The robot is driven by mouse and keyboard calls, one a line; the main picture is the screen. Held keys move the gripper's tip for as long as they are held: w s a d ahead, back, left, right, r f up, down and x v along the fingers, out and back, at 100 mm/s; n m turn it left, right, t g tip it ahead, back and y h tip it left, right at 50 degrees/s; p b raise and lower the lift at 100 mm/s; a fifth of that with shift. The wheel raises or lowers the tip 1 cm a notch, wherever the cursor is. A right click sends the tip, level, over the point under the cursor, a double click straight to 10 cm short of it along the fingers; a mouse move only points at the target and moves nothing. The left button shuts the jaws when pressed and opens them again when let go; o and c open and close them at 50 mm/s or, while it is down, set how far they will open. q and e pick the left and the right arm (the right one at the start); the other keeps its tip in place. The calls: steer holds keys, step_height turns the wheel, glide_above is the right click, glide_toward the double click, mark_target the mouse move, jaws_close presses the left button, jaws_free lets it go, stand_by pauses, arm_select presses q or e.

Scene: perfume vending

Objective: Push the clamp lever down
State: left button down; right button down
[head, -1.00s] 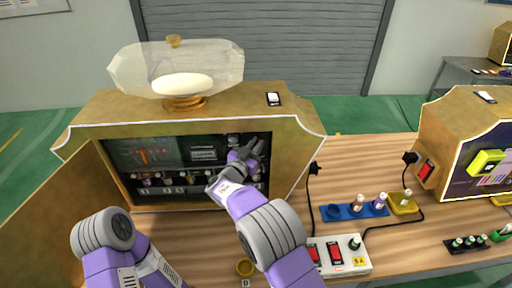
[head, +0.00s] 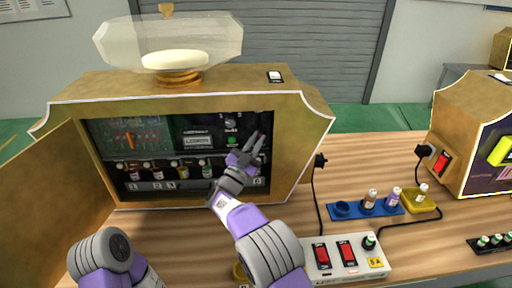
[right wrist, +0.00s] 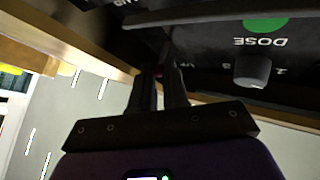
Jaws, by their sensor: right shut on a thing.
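The open gold cabinet (head: 300,130) shows a dark panel with a row of small bottles (head: 155,172) below it. My right gripper (head: 257,146) is inside the cabinet at the right end of the panel, beside the green button (head: 232,141). In the right wrist view its fingers (right wrist: 159,72) come together around a small part with a red spot, apparently the clamp lever; the fingers mostly hide it.
The cabinet door (head: 55,170) stands open on the left. A power strip (head: 345,257) with red switches, a blue tray (head: 365,208) with vials and a yellow dish (head: 423,203) lie on the table at right. A second gold machine (head: 475,135) stands beyond.

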steer(key=shift+d+f, duration=0.1)
steer(key=shift+d, duration=0.05)
stand_by(0.3)
steer(key=c, duration=1.1)
jaws_free()
steer(key=shift+c, duration=0.2)
steer(key=v, duration=0.7)
steer(key=shift+f+p, duration=0.2)
steer(key=shift+p, duration=0.2)
steer(key=shift+s, duration=0.1)
steer(key=shift+c, duration=0.5)
